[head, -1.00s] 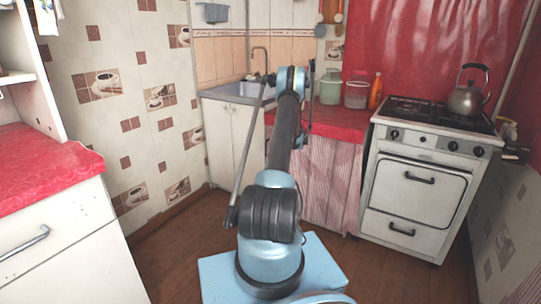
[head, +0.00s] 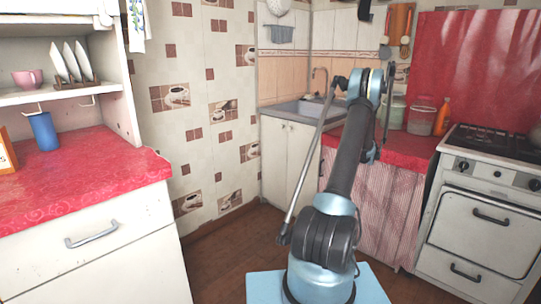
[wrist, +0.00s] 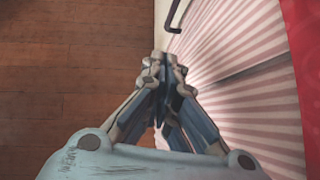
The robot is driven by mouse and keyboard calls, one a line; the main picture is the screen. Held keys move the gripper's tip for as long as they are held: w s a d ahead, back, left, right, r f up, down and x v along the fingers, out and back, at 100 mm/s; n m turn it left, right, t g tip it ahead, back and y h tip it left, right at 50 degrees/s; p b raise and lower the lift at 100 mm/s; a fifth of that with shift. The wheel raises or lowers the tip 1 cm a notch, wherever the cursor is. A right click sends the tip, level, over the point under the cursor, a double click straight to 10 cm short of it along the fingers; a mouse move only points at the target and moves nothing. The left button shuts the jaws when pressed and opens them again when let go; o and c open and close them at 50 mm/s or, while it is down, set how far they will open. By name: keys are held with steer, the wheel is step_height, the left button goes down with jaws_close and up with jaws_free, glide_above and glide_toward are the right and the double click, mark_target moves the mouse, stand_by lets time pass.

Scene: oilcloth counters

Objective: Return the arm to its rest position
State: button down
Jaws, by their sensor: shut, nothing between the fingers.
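My gripper (wrist: 166,62) shows in the wrist view with its fingers together and nothing between them. It points down over the brown floor (wrist: 70,80), beside the pink-striped curtain (wrist: 245,85) of the counter. In the head view my blue and black arm (head: 345,165) stands raised in front of the sink corner. The gripper itself cannot be made out clearly there, as the arm hides it.
A red-topped counter (head: 408,150) with a striped curtain and a white stove (head: 480,215) are at right. A sink (head: 300,109) is behind the arm. At left is a red counter (head: 80,185) with a blue cup (head: 44,132). Floor is open between.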

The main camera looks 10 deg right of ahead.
steer(key=s+a+r+n+g, duration=0.1)
steer(key=s+a+r+n, duration=0.4)
steer(key=s+a+r, duration=0.4)
steer(key=s+a+r+n+g, duration=0.2)
steer(key=s+a+r+n, duration=0.4)
steer(key=a+r, duration=0.5)
steer(key=s+a+r+n+h, duration=0.1)
steer(key=s+a+r+n, duration=0.25)
steer(key=s+a, duration=0.55)
steer(key=s+a+f+n+g+h, duration=0.1)
steer(key=s+a+n, duration=0.25)
steer(key=s, duration=0.75)
steer(key=s+a+n+g+h, duration=0.15)
steer(key=s+n, duration=0.35)
steer(key=s, duration=0.5)
steer(key=s+f+n, duration=0.3)
steer(key=s+f, duration=0.1)
steer(key=s, duration=0.4)
steer(key=s+f+n, duration=0.4)
steer(key=s, duration=0.3)
steer(key=shift+s+a+f+h, duration=0.2)
steer(key=shift+s+a+h, duration=0.1)
steer(key=shift+s+h, duration=0.05)
